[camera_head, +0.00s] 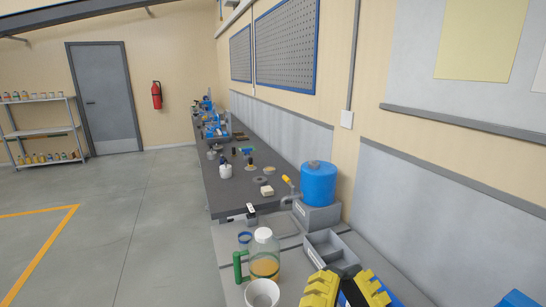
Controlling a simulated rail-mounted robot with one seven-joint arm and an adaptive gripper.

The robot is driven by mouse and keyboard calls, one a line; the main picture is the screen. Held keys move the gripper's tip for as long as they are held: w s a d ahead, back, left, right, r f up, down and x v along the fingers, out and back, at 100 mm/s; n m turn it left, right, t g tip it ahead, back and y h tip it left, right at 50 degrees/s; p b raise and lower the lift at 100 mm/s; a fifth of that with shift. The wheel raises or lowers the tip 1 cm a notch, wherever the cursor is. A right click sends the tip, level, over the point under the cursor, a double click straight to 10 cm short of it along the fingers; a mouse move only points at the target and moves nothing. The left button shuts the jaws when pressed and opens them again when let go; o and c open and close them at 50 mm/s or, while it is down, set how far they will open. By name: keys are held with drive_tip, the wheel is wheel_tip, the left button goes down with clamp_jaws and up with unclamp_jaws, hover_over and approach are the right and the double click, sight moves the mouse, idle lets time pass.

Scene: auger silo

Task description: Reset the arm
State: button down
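The lower part of the gripper is cut off by the frame. It is in front of a grey divided tray (331,252) and to the right of a white cup (262,293). Most of the arm is out of view.
A clear jug (264,256) with a green handle and amber contents stands behind the cup. A blue silo (318,184) on a grey base stands by the wall. Several small items line the long dark bench (232,197). The floor (130,230) at left is clear.

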wheel_tip(320, 180, down, 4)
drive_tip(key=w+d+n+g+h, duration=0.1)
drive_tip(key=w+g+h, duration=0.1)
wheel_tip(320, 180, up, 35)
drive_tip(key=p, duration=3.4)
wheel_tip(320, 180, down, 64)
drive_tip(key=b, duration=6.3)
drive_tip(key=shift+s+r+y, duration=0.15)
drive_tip(key=shift+s+y, duration=0.1)
drive_tip(key=shift+y, duration=0.15)
